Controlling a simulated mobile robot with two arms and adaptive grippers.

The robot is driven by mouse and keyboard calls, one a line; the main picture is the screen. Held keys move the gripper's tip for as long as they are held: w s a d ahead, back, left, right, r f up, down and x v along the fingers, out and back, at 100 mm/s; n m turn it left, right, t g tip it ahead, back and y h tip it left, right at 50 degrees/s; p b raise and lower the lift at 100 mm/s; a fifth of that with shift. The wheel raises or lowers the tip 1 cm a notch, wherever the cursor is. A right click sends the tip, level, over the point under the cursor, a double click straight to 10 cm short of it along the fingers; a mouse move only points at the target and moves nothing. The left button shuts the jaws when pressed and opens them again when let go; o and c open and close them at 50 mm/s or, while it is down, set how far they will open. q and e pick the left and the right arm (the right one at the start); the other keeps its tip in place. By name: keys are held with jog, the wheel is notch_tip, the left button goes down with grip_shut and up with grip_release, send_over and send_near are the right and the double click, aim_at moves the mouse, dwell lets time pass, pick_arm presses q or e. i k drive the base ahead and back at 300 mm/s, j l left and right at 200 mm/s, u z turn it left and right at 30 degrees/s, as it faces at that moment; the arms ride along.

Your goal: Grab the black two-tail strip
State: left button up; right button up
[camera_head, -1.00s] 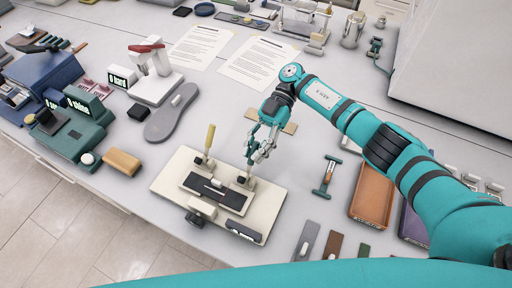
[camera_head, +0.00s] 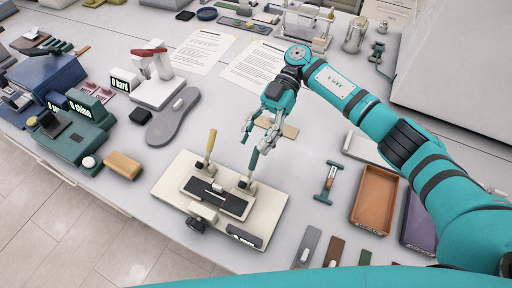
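A black strip (camera_head: 230,203) lies flat on the cream fixture (camera_head: 175,186), between two upright clamps. I cannot make out two tails on it. The left clamp has a yellow handle (camera_head: 211,141) and the right clamp has a teal handle (camera_head: 253,160); both stand upright. My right gripper (camera_head: 256,142) is just above the teal handle, with its fingers spread and nothing visible between them. My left gripper is not in view.
A grey insole (camera_head: 172,118) and a tan block (camera_head: 123,165) lie left of the fixture. A teal-handled tool (camera_head: 327,180) and an orange tray (camera_head: 374,200) lie to the right. Colored strips, including a grey one (camera_head: 306,246), lie along the front edge.

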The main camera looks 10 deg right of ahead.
aim_at(215, 194)
jog(key=k+j, duration=1.15)
jog(key=k, duration=0.15)
